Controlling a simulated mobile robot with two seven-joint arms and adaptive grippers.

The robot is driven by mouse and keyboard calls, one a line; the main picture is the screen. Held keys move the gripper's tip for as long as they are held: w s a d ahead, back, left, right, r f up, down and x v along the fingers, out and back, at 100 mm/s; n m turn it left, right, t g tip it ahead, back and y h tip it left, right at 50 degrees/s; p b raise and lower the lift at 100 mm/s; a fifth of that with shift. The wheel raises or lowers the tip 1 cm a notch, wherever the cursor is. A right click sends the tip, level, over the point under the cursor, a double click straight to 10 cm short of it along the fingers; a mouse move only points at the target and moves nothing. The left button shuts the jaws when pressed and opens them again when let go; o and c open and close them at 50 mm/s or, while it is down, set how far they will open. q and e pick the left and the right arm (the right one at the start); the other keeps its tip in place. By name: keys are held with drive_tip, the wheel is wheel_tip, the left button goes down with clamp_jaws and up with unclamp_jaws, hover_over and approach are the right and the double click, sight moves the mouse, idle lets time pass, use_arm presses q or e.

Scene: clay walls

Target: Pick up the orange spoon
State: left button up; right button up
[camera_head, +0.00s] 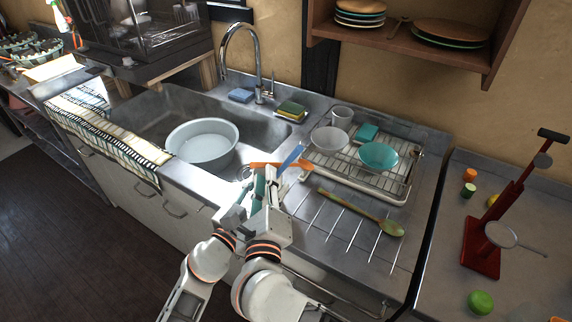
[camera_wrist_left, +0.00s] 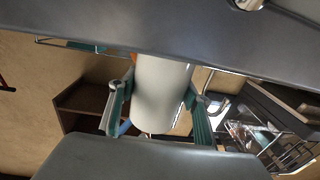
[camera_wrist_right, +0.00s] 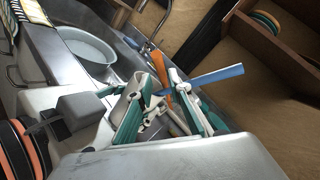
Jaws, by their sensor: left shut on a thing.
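In the right wrist view the orange piece (camera_wrist_right: 160,66) shows just beyond and between my fingers, and the blue handle (camera_wrist_right: 217,76) runs right. My right gripper (camera_head: 262,178) is beside the spoon; its fingers look apart. In the head view my left gripper is low beside the right one, partly hidden.
A pale basin (camera_head: 203,150) stands in the sink. A dish rack (camera_head: 392,188) with bowls stands to the right. A green-and-brown spoon (camera_head: 362,213) lies on the ribbed drainboard. A red stand (camera_head: 492,225) is at the far right. A wall shelf (camera_head: 400,48) overhangs the back.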

drive_tip(key=w, duration=0.5)
drive_tip(key=shift+w+d, duration=0.1)
drive_tip(key=shift+d, duration=0.2)
clamp_jaws()
